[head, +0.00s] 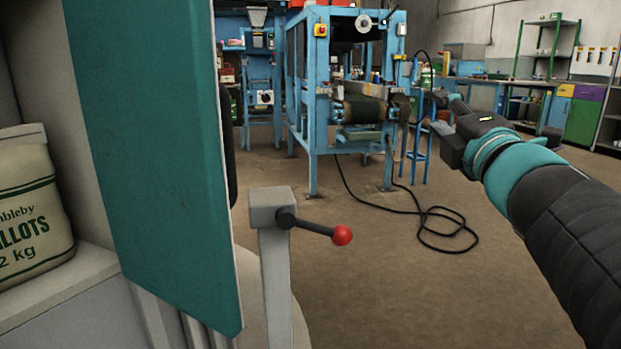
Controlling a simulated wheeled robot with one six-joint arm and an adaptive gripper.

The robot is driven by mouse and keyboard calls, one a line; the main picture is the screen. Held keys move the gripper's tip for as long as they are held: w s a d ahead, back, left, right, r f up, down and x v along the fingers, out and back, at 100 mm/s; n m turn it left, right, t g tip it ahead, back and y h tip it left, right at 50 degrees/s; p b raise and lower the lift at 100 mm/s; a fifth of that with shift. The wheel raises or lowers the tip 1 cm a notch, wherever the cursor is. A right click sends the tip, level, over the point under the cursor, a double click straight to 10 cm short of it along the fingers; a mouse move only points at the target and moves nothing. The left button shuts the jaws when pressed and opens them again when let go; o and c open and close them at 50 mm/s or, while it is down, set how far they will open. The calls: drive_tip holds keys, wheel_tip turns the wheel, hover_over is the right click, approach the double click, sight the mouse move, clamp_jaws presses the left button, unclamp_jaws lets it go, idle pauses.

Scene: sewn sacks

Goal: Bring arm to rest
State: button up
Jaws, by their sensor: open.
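My arm comes in from the lower right, dark with a teal band (505,160) near the wrist. It reaches out over open floor towards the back of the room. My gripper (440,112) is at its far end, small in the picture and pointing away from me. Its fingers are open, with nothing seen between them. It is in the air and appears clear of other things; the blue machine shows behind and left of it.
A teal panel (150,130) stands close at left, beside a printed sack (32,210) on a pale ledge. A grey post (275,270) carries a red-knobbed lever (341,235). A blue machine frame (313,110) stands behind. A black cable (450,230) lies on otherwise bare floor.

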drive_tip(key=s+d+f+m+g+h+p, duration=0.1)
drive_tip(key=s+d+f+m+g+h, duration=0.25)
drive_tip(key=f+m, duration=0.55)
drive_tip(key=s+d+f+m+g+h+p, duration=0.2)
drive_tip(key=d+f+m+g+h, duration=0.25)
drive_tip(key=f+m, duration=0.4)
drive_tip(key=s+a+f+m+g+y+p, duration=0.4)
drive_tip(key=s+a+f, duration=0.5)
drive_tip(key=s+a, duration=0.3)
drive_tip(key=g+y+p, duration=0.1)
drive_tip(key=g, duration=0.1)
drive_tip(key=shift+s+g+y, duration=0.3)
drive_tip(key=shift+s+y, duration=0.1)
drive_tip(key=shift+a, duration=0.2)
